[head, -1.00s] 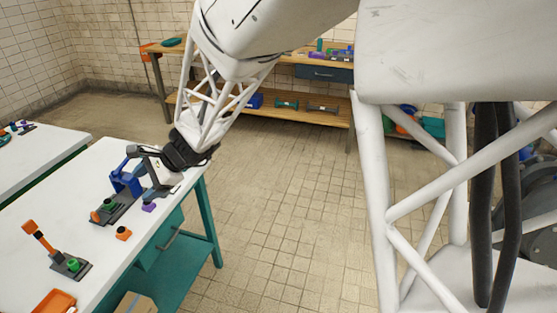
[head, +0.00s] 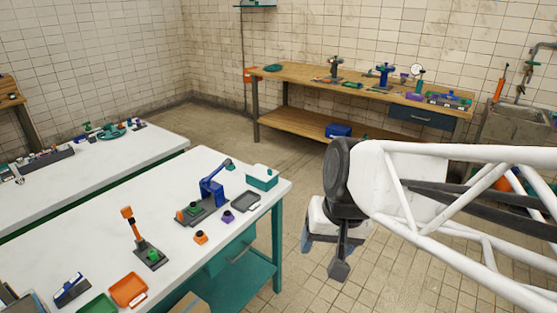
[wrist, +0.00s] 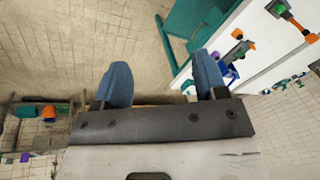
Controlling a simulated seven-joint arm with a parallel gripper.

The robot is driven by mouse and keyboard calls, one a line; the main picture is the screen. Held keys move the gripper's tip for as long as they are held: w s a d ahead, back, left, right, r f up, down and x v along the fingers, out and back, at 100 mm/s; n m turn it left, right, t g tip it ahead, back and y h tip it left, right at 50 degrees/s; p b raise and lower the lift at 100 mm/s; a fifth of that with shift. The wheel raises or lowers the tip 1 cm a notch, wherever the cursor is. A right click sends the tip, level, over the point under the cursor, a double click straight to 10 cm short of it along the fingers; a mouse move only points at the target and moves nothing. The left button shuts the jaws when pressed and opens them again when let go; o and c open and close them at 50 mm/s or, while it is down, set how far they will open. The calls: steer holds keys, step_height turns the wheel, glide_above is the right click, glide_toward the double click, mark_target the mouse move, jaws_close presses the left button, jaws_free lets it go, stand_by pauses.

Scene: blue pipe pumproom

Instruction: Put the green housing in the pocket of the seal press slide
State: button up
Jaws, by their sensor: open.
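My gripper (head: 325,258) is open and hangs over the floor, right of the white table. In the wrist view its two blue fingers (wrist: 162,75) are apart with nothing between them. On the table, a blue press (head: 212,187) stands on a dark base with an orange knob (head: 181,215). A small green piece (head: 194,207) with a dark top sits on that base. Another green piece (head: 152,255) sits on the dark base of an orange-handled device (head: 133,225). I cannot tell which green piece is the housing. The slide's pocket is too small to make out.
Near the press lie an orange block (head: 200,238), a purple block (head: 227,217), a grey tray (head: 244,202) and a teal box (head: 262,177). An orange tray (head: 128,290) lies at the front. A wooden workbench (head: 300,77) stands behind. Open floor surrounds my gripper.

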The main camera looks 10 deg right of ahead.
steer(key=s+d+h, duration=0.1)
steer(key=s, duration=0.1)
steer(key=s+d+n+h, duration=0.1)
steer(key=s+d, duration=0.1)
steer(key=shift+d+r+n, duration=0.15)
steer(key=shift+r+n, duration=0.05)
steer(key=shift+n, duration=0.1)
